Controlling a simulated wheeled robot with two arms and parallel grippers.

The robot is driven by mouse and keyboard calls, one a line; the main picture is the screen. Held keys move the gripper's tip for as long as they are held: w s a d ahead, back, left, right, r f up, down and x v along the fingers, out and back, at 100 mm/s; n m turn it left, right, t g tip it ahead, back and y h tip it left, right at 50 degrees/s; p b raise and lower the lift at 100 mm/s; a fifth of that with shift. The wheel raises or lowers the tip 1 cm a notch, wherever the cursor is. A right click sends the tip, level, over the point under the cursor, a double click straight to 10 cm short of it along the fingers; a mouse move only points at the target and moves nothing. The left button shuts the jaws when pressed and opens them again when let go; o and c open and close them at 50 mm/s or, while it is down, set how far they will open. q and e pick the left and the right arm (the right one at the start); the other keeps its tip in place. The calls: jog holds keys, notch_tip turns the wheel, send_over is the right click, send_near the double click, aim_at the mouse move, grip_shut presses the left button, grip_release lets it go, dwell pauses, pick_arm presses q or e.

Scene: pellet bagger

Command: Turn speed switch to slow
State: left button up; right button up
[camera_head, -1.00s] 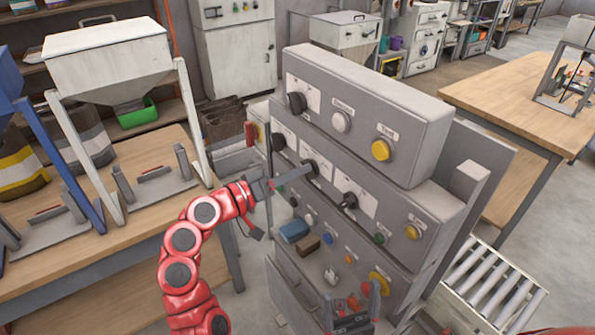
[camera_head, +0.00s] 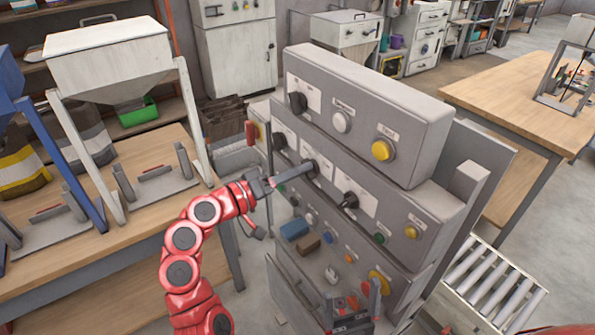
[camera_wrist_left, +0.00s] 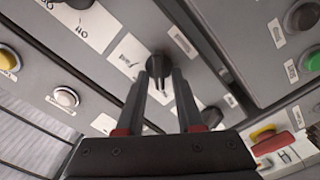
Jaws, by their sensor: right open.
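A grey stepped control panel (camera_head: 370,110) fills the middle of the head view. Its middle tier carries several black knobs with white label plates. My left gripper (camera_head: 308,170) reaches in from the left, its tips at the middle knob (camera_head: 312,165) of that tier. In the left wrist view, the two dark fingers (camera_wrist_left: 159,80) lie on either side of this black knob (camera_wrist_left: 157,64). A gap shows between the fingers further back; whether they press on the knob is unclear. The label text is too small to read surely.
Another black knob (camera_head: 349,200) sits to the right on the same tier. The top tier has a black knob (camera_head: 297,102), a white button (camera_head: 341,121) and a yellow button (camera_head: 383,149). A blue block-shaped control (camera_head: 294,229) sits below. A wooden bench (camera_head: 130,220) stands left.

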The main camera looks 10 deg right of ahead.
pick_arm(q)
jog(key=shift+o, duration=0.4)
jog(key=b+v, duration=0.4)
jog(key=v, duration=1.3)
jog(key=shift+a+b, duration=0.25)
jog(key=shift+b, duration=0.15)
jog(key=shift+s, duration=0.1)
